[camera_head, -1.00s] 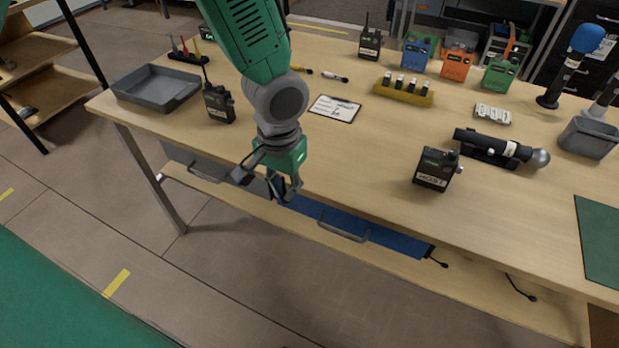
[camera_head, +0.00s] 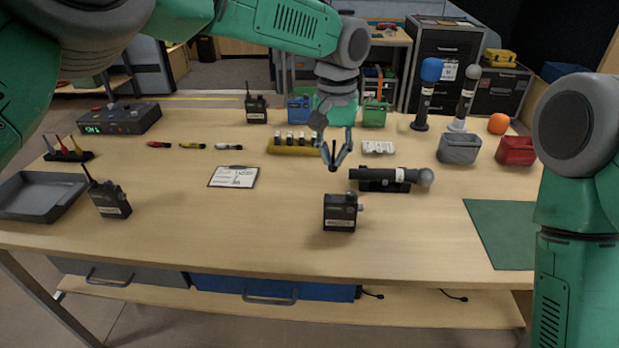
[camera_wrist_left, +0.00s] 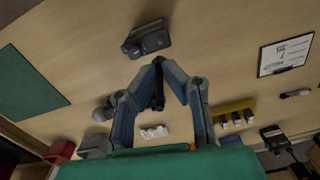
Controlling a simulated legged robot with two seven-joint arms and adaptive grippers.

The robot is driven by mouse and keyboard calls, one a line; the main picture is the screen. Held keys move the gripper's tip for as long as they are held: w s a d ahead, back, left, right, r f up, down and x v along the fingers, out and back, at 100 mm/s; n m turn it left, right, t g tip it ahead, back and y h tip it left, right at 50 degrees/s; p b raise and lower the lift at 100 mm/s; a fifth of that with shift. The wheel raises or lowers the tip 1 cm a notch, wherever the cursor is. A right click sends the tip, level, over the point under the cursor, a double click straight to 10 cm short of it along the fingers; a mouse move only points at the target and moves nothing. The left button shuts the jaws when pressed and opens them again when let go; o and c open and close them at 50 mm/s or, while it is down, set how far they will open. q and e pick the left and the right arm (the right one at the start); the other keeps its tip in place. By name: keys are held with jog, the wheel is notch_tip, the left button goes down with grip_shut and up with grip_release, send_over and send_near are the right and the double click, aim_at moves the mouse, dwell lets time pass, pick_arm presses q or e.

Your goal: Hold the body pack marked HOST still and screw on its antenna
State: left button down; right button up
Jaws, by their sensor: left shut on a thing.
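The body pack marked HOST (camera_head: 340,212) stands upright near the front middle of the table, a black box with a pale label and no antenna on top. It also shows in the left wrist view (camera_wrist_left: 147,41). My left gripper (camera_head: 333,166) is above the table, behind the pack and apart from it. Its fingertips are closed together on a thin dark piece (camera_wrist_left: 158,97), which looks like the antenna; the fingers partly hide it. My right arm shows at the right edge, but its gripper is out of view.
A dark microphone in a cradle (camera_head: 385,178) lies close behind the pack. A yellow battery block (camera_head: 283,150), a white card holder (camera_head: 379,148) and a clipboard (camera_head: 233,177) lie around. Another pack (camera_head: 110,200) stands at left. The front strip beside HOST is clear.

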aim_at(330, 170)
pick_arm(q)
jog(key=shift+w+a+r, duration=0.1)
jog(key=shift+a+r, duration=0.2)
jog(key=shift+a, duration=0.05)
pick_arm(e)
jog(key=shift+a+r, duration=0.1)
jog(key=shift+a, duration=0.35)
pick_arm(q)
jog(key=shift+d, duration=0.1)
jog(key=shift+d, duration=0.25)
jog(key=shift+d+f, duration=0.35)
jog(key=shift+f, duration=0.1)
jog(key=f, duration=0.2)
jog(key=a+f, duration=0.1)
jog(key=f, duration=0.1)
jog(key=shift+a, duration=0.1)
jog(key=shift+r, duration=0.4)
jog(key=shift+d+r, duration=0.3)
jog(key=shift+d, duration=0.2)
pick_arm(e)
jog(key=shift+d, duration=0.45)
pick_arm(q)
jog(key=shift+a, duration=0.1)
